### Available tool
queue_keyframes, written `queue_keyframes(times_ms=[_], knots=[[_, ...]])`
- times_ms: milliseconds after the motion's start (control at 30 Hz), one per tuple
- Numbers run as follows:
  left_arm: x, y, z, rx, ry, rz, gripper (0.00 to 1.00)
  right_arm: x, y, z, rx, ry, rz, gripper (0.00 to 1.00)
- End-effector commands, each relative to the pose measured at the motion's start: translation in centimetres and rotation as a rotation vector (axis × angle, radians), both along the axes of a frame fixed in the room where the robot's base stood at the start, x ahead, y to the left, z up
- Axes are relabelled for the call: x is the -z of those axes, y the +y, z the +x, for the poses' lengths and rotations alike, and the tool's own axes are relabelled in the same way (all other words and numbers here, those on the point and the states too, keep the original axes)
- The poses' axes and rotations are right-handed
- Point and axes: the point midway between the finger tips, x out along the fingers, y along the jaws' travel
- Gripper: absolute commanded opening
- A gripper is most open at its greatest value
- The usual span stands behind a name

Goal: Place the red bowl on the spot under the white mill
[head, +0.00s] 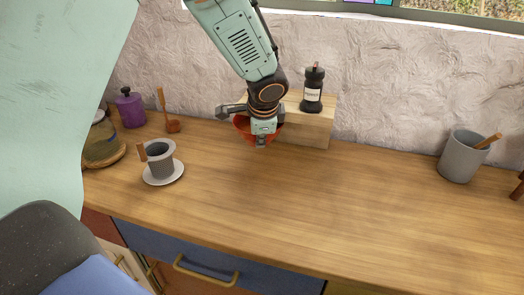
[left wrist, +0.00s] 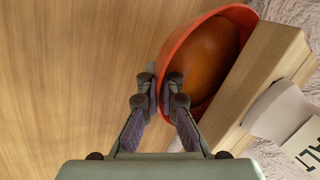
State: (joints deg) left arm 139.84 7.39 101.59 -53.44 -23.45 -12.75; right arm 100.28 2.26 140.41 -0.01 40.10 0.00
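The red bowl (head: 241,124) is at the front of the wooden box, partly hidden by my left gripper (head: 262,143). In the left wrist view the bowl (left wrist: 212,52) lies close along the box's edge. The fingers of my left gripper (left wrist: 159,82) are nearly together, one on each side of the bowl's near rim, shut on it. I cannot tell whether the bowl touches the counter. The white mill (left wrist: 277,108) with a partly visible label stands on the box in the wrist view; my arm hides it in the head view. My right gripper is out of view.
The wooden box (head: 303,130) stands against the wall with a black mill (head: 312,92) on top. A cup on a saucer (head: 163,178), a purple jar (head: 130,109) and a wooden ladle (head: 172,126) are left. A grey crock (head: 461,158) is right. The middle counter (head: 330,195) is clear.

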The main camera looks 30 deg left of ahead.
Motion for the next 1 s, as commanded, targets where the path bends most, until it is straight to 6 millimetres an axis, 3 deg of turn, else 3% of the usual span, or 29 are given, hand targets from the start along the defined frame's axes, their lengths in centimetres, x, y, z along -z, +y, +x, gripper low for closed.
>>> queue_keyframes(times_ms=[100,200,367,600,1000], knots=[[-0.2,0.5,1.8,-0.001,-0.003,-0.001,0.00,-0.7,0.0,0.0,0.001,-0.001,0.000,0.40],[1.7,0.4,1.5,0.001,0.001,0.000,0.00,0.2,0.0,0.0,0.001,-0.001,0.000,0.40],[2.7,0.4,1.5,0.002,-0.002,-0.001,0.00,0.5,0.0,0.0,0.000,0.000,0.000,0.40],[6.5,0.4,1.5,0.002,-0.001,-0.001,0.00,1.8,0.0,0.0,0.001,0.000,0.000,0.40],[7.0,0.5,1.9,0.000,-0.003,-0.001,0.00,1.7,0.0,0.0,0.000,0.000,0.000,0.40]])
